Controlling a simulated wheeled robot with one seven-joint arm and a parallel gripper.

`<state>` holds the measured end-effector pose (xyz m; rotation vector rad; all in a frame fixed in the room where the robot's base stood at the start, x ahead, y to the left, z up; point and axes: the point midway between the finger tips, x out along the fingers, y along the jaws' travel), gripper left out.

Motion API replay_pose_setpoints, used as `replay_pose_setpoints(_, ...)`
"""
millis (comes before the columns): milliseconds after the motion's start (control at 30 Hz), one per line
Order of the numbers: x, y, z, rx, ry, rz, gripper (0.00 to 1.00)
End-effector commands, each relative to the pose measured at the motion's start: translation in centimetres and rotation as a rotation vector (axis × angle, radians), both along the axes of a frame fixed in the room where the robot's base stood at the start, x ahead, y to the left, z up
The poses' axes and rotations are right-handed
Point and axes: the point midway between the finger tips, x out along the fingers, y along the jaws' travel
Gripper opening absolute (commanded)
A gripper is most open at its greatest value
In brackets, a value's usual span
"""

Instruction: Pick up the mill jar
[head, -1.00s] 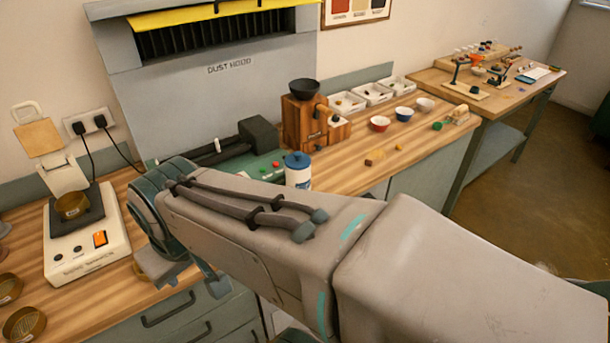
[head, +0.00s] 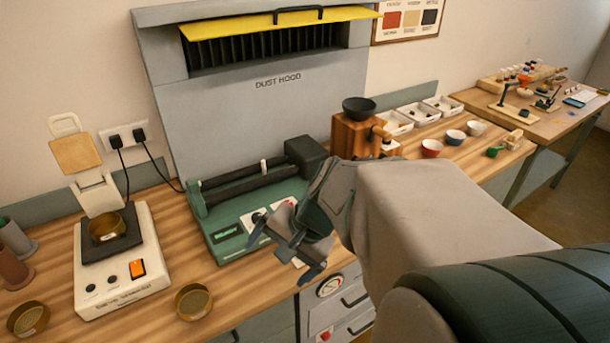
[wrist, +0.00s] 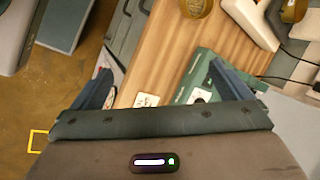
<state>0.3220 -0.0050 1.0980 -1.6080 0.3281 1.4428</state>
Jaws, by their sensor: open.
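The jar, white with a blue lid in the earlier head view, does not show now; my arm covers the place where it stood. The green roller machine (head: 222,216) with black rollers sits on the bench below the dust hood. My gripper (head: 283,258) is open and empty in front of this machine's control panel, over the bench's front edge. In the wrist view my gripper (wrist: 165,85) has its fingers spread wide, with the green machine (wrist: 208,72) beyond the right finger and no jar visible between them.
A white scale (head: 128,282) and several brass dishes, one of them a loose dish (head: 193,302), are at left. A wooden grinder (head: 350,136) stands behind my arm. White trays (head: 418,113) and small bowls (head: 432,148) are farther right.

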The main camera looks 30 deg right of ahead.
Motion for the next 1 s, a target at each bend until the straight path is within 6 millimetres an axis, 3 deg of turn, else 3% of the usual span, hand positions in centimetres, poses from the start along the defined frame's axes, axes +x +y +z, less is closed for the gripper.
replay_pose_setpoints(33, 0.8, -0.9, -1.2, 0.091, 0.023, -0.135, 0.98)
replay_pose_setpoints(167, 3.2, -3.5, -2.5, 0.327, 0.046, -0.468, 0.98)
replay_pose_setpoints(267, 4.8, -6.6, -3.4, 0.509, 0.047, -0.729, 0.98)
replay_pose_setpoints(433, 6.4, -13.8, -5.0, 0.821, 0.007, -1.170, 0.98)
replay_pose_setpoints(600, 5.7, -21.4, -6.7, 1.089, -0.071, -1.532, 0.98)
replay_pose_setpoints(700, 4.7, -24.7, -7.4, 1.198, -0.117, -1.673, 0.98)
replay_pose_setpoints(800, 3.9, -26.7, -7.8, 1.266, -0.149, -1.759, 0.98)
replay_pose_setpoints(900, 3.9, -27.6, -8.2, 1.298, -0.164, -1.797, 0.98)
replay_pose_setpoints(1000, 5.1, -27.9, -8.7, 1.304, -0.165, -1.804, 0.98)
